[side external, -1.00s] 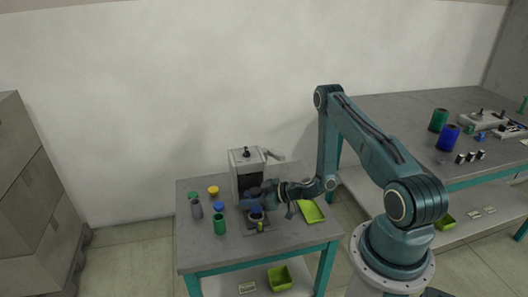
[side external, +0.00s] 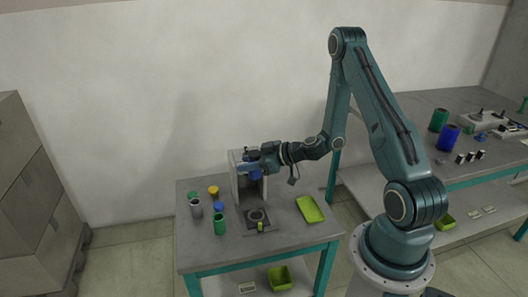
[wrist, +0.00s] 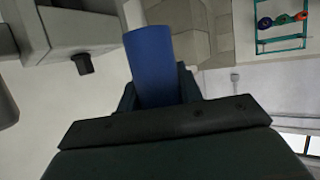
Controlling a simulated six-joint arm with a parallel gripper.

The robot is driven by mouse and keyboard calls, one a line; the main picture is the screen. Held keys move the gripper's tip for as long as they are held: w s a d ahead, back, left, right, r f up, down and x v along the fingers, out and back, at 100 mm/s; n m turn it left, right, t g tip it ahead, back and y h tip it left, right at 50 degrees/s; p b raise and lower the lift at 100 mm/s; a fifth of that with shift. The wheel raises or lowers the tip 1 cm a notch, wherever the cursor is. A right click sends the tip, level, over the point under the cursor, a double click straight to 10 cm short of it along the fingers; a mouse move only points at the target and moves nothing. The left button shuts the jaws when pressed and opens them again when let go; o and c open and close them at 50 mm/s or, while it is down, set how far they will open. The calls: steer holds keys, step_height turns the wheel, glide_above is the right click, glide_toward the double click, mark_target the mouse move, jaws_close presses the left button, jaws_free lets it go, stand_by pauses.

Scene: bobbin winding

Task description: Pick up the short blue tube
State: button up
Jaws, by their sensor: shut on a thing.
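My gripper (side external: 247,168) is raised in front of the grey machine at the back of the small table. It is shut on a blue tube (wrist: 152,60), which also shows below the jaws in the side view (side external: 256,175). In the wrist view the tube stands out between the two dark fingers of my gripper (wrist: 158,92), its lower part hidden by them. Another short blue piece (side external: 218,207) stands on the left of the table, between the green and grey tubes.
The grey machine (side external: 238,190) stands close behind my gripper. A dark plate with a round seat (side external: 257,216) lies below it. A green tube (side external: 220,226), a grey tube (side external: 196,209) and a yellow one (side external: 213,191) stand left. A lime tray (side external: 310,209) lies right.

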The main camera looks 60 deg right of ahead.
steer(key=shift+r, duration=0.8)
steer(key=shift+r, duration=0.2)
